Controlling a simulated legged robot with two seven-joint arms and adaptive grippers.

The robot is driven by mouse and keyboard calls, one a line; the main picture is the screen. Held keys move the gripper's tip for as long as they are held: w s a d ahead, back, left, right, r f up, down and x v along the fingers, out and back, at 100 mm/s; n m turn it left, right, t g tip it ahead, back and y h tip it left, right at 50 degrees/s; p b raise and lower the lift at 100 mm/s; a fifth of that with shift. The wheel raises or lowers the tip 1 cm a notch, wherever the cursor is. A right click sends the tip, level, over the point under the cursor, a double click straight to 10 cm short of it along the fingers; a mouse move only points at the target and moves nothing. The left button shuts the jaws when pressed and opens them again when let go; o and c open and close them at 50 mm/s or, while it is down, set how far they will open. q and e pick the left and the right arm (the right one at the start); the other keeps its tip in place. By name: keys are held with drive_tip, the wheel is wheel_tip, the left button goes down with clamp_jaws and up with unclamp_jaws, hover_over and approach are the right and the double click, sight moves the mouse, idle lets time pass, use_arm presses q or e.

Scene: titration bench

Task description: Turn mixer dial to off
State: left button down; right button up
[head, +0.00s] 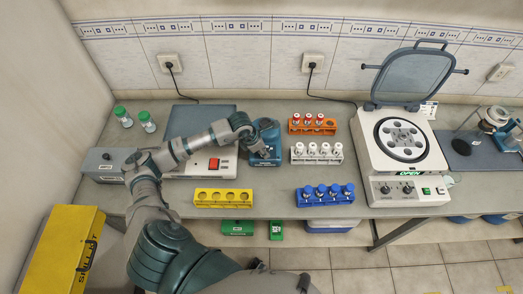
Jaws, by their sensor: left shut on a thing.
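The mixer (268,130) is a small blue box-shaped device standing on the bench, left of the tube racks. My left arm reaches across from the lower left, and my left gripper (260,149) is at the mixer's front face. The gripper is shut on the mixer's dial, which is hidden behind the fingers. The dial's setting cannot be read. My right gripper is not in view.
Orange (312,126), white (316,154), blue (325,194) and yellow (223,198) racks stand near the mixer. A centrifuge (373,162) with its lid raised is at right. A hotplate-like device with a red switch (214,164) is close at left.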

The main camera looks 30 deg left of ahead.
use_arm(q)
drive_tip(key=n, duration=0.1)
drive_tip(key=n+y+b, duration=0.1)
drive_tip(key=n, duration=0.1)
drive_tip(key=n+y+b, duration=0.1)
drive_tip(key=n, duration=0.1)
drive_tip(key=shift+w+d+r+t, duration=0.15)
drive_tip(key=shift+w+d+t, duration=0.05)
drive_tip(key=shift+d+t, duration=0.2)
drive_tip(key=shift+n, duration=0.5)
drive_tip(key=shift+r+n+y+b, duration=0.1)
drive_tip(key=shift+n+y+b, duration=0.45)
drive_tip(key=shift+n, duration=0.65)
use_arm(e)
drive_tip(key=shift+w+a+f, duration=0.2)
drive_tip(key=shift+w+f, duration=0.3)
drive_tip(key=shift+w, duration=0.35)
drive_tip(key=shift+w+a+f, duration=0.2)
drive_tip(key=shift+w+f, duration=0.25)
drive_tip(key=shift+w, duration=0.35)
use_arm(q)
drive_tip(key=shift+a, duration=0.1)
drive_tip(key=c, duration=0.9)
unclamp_jaws()
drive_tip(key=shift+w+f, duration=0.1)
drive_tip(key=shift+f, duration=0.1)
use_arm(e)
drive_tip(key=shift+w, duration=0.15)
